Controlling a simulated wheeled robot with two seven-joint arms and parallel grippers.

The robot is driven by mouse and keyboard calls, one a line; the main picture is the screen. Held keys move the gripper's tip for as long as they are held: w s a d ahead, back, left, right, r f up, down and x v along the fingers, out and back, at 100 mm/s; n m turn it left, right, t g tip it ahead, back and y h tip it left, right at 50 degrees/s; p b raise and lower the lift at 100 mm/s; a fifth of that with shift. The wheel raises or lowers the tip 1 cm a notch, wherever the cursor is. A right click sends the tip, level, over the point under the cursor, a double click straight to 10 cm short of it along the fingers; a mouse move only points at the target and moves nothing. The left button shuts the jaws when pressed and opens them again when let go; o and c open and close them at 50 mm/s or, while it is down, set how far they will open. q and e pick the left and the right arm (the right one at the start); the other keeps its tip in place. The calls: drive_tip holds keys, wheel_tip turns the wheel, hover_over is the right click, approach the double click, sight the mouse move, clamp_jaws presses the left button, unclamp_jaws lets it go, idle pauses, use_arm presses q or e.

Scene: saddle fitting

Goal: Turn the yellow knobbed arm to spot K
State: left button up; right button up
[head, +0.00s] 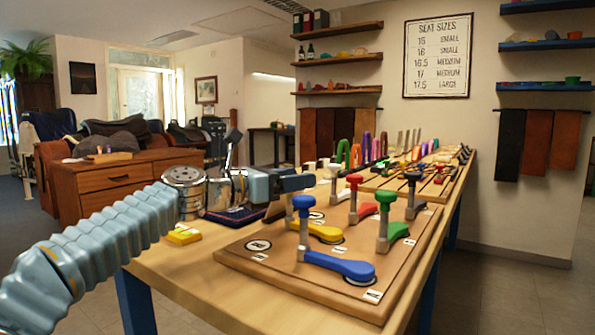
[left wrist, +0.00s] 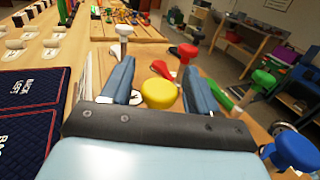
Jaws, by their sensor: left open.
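The yellow knobbed arm (head: 325,234) lies low on a wooden board (head: 232,255) on the bench. Its yellow knob (left wrist: 159,92) stands between my left gripper's two fingers in the left wrist view; I cannot tell whether they touch it. In the head view the knob is hidden. My left gripper (head: 292,196) is open above the board's left part; it also shows in the left wrist view (left wrist: 158,66). The white labels (head: 341,250) and round dark marks (head: 258,245) are too small to read, so I cannot tell which is spot K. My right gripper is not in view.
A blue knobbed arm (head: 340,266) stands close in front of the yellow one. Green (head: 396,231), red (head: 354,200) and white-knobbed (head: 334,185) arms stand beyond. A small yellow block (head: 183,235) and a dark blue cloth (head: 236,216) lie left of the board.

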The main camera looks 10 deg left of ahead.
use_arm(q)
drive_tip(key=shift+w+d, duration=0.35)
drive_tip(key=shift+w, duration=0.05)
clamp_jaws()
